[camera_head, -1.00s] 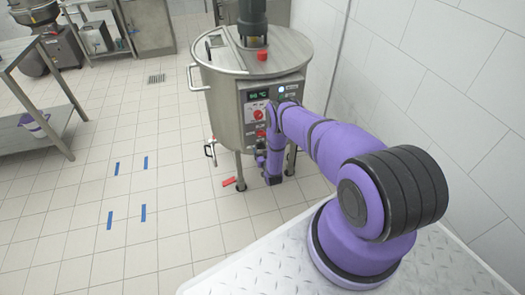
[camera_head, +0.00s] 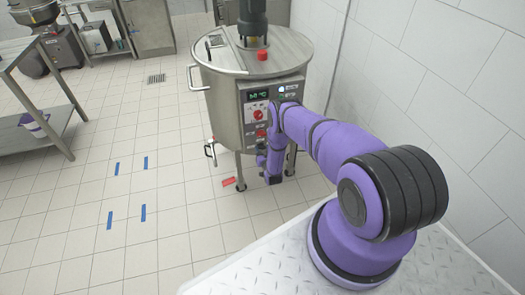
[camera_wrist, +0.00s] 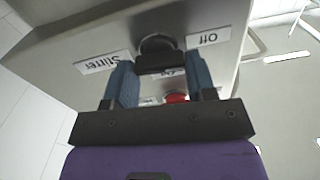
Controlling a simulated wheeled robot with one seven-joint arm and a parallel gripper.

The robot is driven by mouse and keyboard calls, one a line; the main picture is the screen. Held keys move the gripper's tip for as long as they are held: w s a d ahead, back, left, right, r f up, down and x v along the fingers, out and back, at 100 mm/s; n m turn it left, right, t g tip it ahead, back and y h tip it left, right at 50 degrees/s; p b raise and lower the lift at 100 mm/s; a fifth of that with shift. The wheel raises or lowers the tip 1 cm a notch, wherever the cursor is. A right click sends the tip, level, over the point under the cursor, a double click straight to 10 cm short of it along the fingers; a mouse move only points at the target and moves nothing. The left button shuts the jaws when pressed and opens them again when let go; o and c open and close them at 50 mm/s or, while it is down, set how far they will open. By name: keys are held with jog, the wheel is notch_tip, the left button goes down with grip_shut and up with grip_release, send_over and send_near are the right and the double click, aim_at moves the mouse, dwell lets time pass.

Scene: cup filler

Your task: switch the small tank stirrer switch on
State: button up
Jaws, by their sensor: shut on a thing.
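The steel tank (camera_head: 222,112) stands ahead of me against the white wall, with a dark stirrer motor (camera_head: 252,20) on its lid. Its control panel (camera_head: 247,122) faces me and is partly covered by my arm. In the wrist view, upside down, a dark switch knob (camera_wrist: 160,64) sits between the labels "Stirrer" (camera_wrist: 100,63) and "Off" (camera_wrist: 208,38). My gripper (camera_wrist: 159,72) has one blue finger on each side of this knob and is shut on it. A third label behind the knob is mostly hidden. The head view hides the fingertips and the knob.
A red knob (camera_head: 258,115) and a lit display (camera_head: 258,96) are on the panel. A drain valve (camera_head: 210,150) sticks out low on the tank's left. A red object (camera_head: 228,182) lies near the tank's feet. A steel table (camera_head: 45,120) stands far left; the floor between is clear.

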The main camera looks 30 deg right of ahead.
jog(key=m, duration=0.4)
jog(key=shift+s+d+f, duration=0.1)
jog(key=shift+d, duration=0.05)
jog(key=m, duration=0.4)
jog(key=shift+f+m, duration=0.1)
jog(key=shift+m, duration=0.3)
jog(key=m, duration=0.4)
jog(key=shift+f+m, duration=0.15)
jog(key=shift+m, duration=1.95)
jog(key=o, duration=0.9)
jog(key=shift+o, duration=0.2)
jog(key=shift+s, duration=0.1)
jog(key=v, duration=1)
jog(key=shift+s, duration=0.3)
